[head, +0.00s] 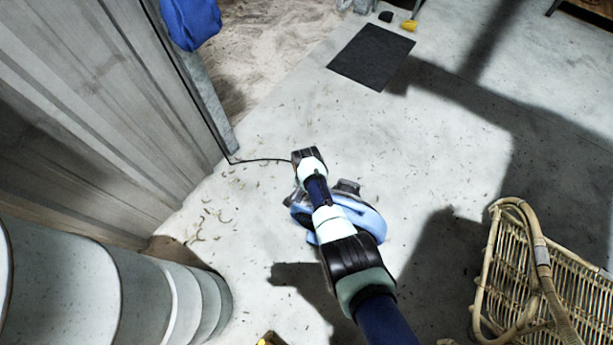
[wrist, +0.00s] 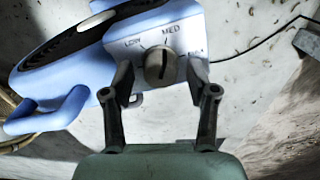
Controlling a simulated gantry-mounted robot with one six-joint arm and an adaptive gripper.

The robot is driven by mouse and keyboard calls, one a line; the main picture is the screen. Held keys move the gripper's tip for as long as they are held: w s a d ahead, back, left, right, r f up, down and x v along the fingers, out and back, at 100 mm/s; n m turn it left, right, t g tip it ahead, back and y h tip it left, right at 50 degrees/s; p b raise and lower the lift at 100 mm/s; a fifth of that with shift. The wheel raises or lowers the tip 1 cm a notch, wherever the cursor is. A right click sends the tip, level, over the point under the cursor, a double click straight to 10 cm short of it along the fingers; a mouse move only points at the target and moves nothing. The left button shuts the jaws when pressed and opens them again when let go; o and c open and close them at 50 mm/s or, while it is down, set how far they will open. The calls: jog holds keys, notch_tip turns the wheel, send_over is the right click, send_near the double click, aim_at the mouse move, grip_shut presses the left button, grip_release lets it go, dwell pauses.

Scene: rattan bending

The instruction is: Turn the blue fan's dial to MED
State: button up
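The blue fan (head: 367,220) stands on the concrete floor in the head view, partly hidden under my arm. In the wrist view the fan's blue body (wrist: 75,105) fills the upper left. Its round grey dial (wrist: 160,65) sits on a light panel (wrist: 188,38) marked LOW, MED and a third label partly covered by a finger. A dark line crosses the dial, running nearly up and down, tilted slightly toward MED at its top. I cannot tell which end is the pointer. My gripper (wrist: 160,78) is open, one finger either side of the dial, with visible gaps.
A black cord (head: 262,160) runs from near the fan to the corrugated wall (head: 110,100). Large ribbed grey cylinders (head: 110,285) stand lower left. A rattan basket (head: 545,275) is at right. A dark mat (head: 371,56) lies on open floor.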

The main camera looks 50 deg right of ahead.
jog(key=shift+r, duration=0.1)
notch_tip(320, 180, up, 12)
dwell(0.5)
jog(key=shift+w, duration=0.1)
dwell(0.4)
